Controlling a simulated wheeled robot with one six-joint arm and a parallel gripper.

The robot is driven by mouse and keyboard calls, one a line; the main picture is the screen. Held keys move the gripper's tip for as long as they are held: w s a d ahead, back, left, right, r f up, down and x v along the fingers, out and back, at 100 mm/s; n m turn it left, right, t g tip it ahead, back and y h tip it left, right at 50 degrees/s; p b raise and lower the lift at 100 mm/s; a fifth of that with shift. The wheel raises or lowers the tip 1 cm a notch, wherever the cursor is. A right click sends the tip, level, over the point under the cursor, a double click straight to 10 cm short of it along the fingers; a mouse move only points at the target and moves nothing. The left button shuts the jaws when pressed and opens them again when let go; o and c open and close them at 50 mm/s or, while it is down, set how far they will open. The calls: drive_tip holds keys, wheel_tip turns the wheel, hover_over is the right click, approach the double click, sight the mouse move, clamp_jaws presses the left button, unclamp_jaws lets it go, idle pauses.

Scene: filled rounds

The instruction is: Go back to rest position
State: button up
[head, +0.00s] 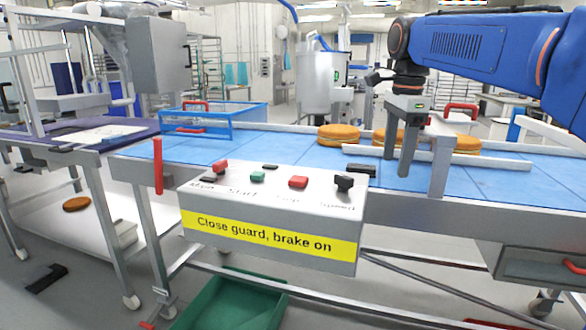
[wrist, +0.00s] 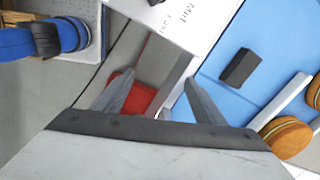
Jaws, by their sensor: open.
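My gripper (head: 404,150) hangs from my blue arm over the blue conveyor belt (head: 250,148), fingers pointing down, in front of the filled rounds. In the wrist view my gripper (wrist: 160,97) shows two grey fingers spread apart with nothing between them. Below the fingers are the edge of the conveyor and a red item (wrist: 135,95) lower down. The fingers are close to the light guide rail (head: 385,151) in the head view; I cannot tell whether they touch it.
Orange-brown rounds (head: 338,135) sit on the belt behind the rail. A control box (head: 270,215) with a yellow "Close guard, brake on" label is at the front. A black block (wrist: 238,68) lies on the belt. A blue guard frame (head: 213,118) stands at the left, a green crate (head: 230,302) below.

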drive_tip(key=s+d+f+n+t, duration=0.2)
drive_tip(key=s+f+n, duration=0.6)
drive_tip(key=s+f, duration=0.5)
drive_tip(key=s+d+f+n+t, duration=0.2)
drive_tip(key=s+f+n, duration=0.7)
drive_tip(key=s+f, duration=0.5)
drive_tip(key=shift+s+d+n, duration=0.15)
drive_tip(key=shift+d+n, duration=0.15)
drive_tip(key=shift+d, duration=0.1)
drive_tip(key=shift+o, duration=0.5)
